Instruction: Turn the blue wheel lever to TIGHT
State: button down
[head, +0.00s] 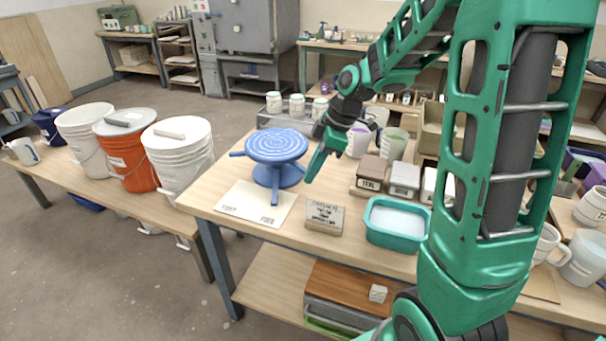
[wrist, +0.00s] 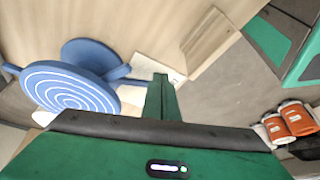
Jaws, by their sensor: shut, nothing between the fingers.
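The blue wheel (head: 276,147) is a round ringed disc on a blue foot, standing on the table at the left of my arm. One blue lever (head: 274,188) sticks out toward the front, over a pale card (head: 243,209) with small marks too small to read. Another blue arm (head: 237,154) points left. In the wrist view the wheel (wrist: 68,90) is at left, with a blue arm reaching toward my fingers. My gripper (head: 309,178) is shut and empty, just right of the wheel, fingers pointing down. The shut fingers also show in the wrist view (wrist: 160,98); I cannot tell whether they touch the lever.
A small lettered plaque (head: 324,217) and a teal tub (head: 396,222) stand right of the card. Labelled blocks (head: 371,174) and cups (head: 393,143) are behind. White and orange buckets (head: 127,150) stand on a separate bench at left. Jars (head: 297,106) stand behind the wheel.

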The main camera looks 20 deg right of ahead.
aim_at(276, 187)
jog(key=x, duration=0.8)
jog(key=shift+w+a+r, duration=0.1)
jog(key=shift+w+a, duration=0.1)
jog(key=shift+a, duration=0.35)
jog(key=shift+w+a+r, duration=0.1)
jog(key=shift+w+a, duration=0.15)
jog(key=shift+a, duration=0.3)
jog(key=shift+w+a+f, duration=0.1)
jog(key=shift+w+a, duration=0.2)
jog(key=shift+a, duration=0.4)
